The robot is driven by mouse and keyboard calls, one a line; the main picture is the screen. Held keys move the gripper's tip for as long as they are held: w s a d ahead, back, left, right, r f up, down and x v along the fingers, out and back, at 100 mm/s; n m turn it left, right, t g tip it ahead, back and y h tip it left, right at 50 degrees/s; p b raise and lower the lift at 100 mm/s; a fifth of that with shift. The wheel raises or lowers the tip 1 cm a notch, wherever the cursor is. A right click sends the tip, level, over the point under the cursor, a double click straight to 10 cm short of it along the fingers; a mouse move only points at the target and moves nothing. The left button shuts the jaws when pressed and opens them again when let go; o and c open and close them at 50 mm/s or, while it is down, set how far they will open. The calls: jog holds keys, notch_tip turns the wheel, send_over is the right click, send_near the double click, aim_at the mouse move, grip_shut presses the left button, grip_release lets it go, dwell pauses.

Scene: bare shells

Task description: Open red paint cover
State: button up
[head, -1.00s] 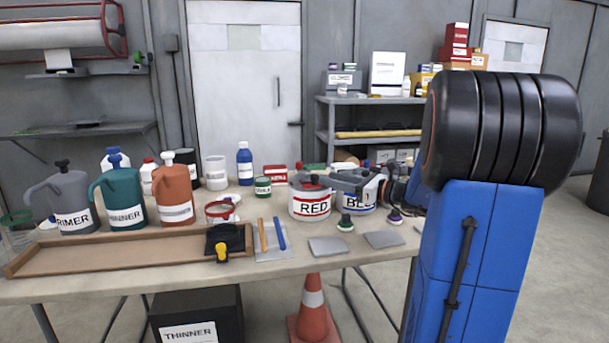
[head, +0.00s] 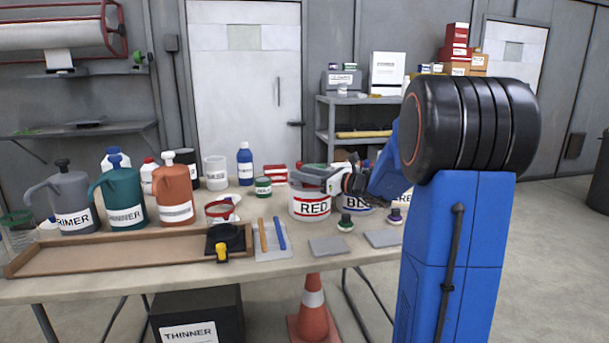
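The white paint can labelled RED (head: 310,207) stands upright on the workbench, right of the middle of the bench top. My gripper (head: 308,175) reaches in from the right and lies right at the top of this can, with its fingers pointing left. A can with blue lettering (head: 356,209) stands just right of the RED can, partly behind my arm.
The workbench (head: 180,284) holds a grey primer jug (head: 70,195), a teal thinner jug (head: 122,198), an orange jug (head: 174,193) and a wooden tray (head: 110,263). A small green can (head: 263,187) stands left of the RED can. Grey sanding pads (head: 328,246) lie in front.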

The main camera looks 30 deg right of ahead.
jog(key=shift+c, duration=0.4)
grip_shut()
jog(key=s+a, duration=0.1)
jog(key=s, duration=0.5)
jog(key=shift+s+a, duration=0.2)
jog(key=shift+a, duration=0.2)
jog(key=shift+o, duration=0.4)
grip_release()
jog(key=v, duration=1.7)
jog(key=shift+s, duration=0.15)
